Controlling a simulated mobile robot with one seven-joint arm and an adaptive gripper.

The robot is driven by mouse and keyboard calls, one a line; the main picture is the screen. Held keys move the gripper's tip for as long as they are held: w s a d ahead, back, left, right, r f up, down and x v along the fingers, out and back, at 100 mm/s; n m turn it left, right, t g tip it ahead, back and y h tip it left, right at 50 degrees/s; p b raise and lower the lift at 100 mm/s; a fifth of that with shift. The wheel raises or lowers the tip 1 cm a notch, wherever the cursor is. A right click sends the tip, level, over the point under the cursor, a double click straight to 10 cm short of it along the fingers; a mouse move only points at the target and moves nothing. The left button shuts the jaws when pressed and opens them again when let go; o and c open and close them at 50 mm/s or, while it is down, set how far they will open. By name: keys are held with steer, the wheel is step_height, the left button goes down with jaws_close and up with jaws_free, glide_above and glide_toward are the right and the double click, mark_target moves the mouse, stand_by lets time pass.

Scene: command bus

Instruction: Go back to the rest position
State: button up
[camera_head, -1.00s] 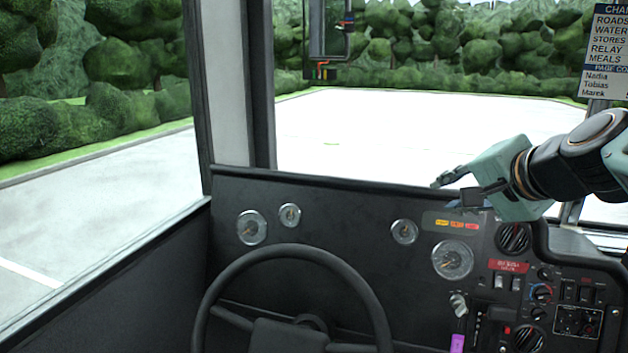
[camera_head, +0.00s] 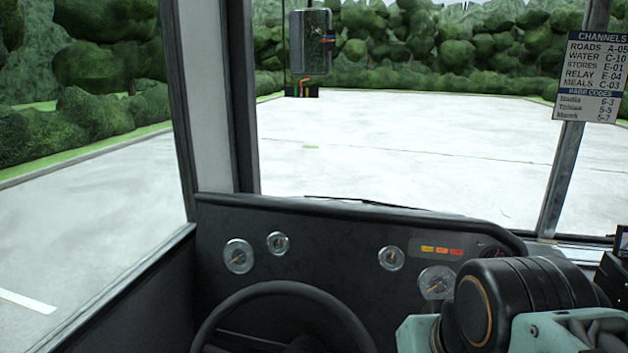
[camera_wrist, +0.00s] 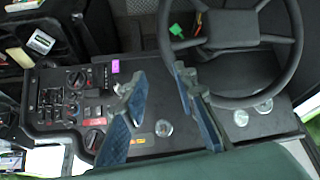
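My gripper (camera_wrist: 158,78) shows in the wrist view with its two blue-padded fingers apart and nothing between them. It hangs over the dashboard, between the switch panel (camera_wrist: 75,105) and the steering wheel (camera_wrist: 232,28) in the picture. In the head view my arm fills the lower right corner, in front of the right part of the dashboard. The fingers are not visible there.
The dashboard (camera_head: 330,235) with gauges lies ahead, and the steering wheel (camera_head: 285,290) is at the bottom. A channels sign (camera_head: 593,75) hangs by the right window post. A mirror (camera_head: 310,42) shows beyond the windshield. A purple piece (camera_wrist: 115,67) sits near the switch panel.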

step_height(320, 180, up, 17)
steer(key=p, duration=1.5)
steer(key=shift+r, duration=0.15)
